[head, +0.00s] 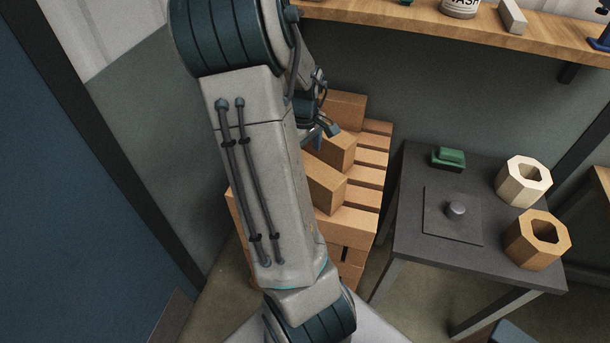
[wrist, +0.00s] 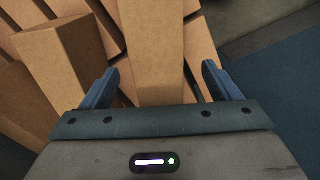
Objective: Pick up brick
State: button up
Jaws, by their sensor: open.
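Several tan-orange bricks lie on a slatted wooden pallet (head: 371,157) in the head view. One brick (head: 327,186) is at the near side, one (head: 336,151) is in the middle, and one (head: 347,106) is at the back. In the wrist view a long brick (wrist: 152,45) lies between the two blue fingers of my gripper (wrist: 160,70), which is open with a gap on each side. Another brick (wrist: 58,68) is left of the fingers. In the head view my arm hides part of the pallet and most of my gripper.
A dark table (head: 410,215) right of the pallet holds a green object (head: 448,157), a plate with a knob (head: 455,210), a pale hollow block (head: 523,181) and a tan hollow block (head: 537,240). A wooden shelf (head: 440,25) runs above. A blue panel (head: 70,220) is at left.

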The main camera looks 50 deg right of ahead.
jog(key=shift+d+f+p, duration=0.2)
jog(key=shift+f+p, duration=0.15)
jog(key=shift+f, duration=3.25)
jog(key=c, duration=1.7)
grip_shut()
jog(key=shift+r, duration=0.2)
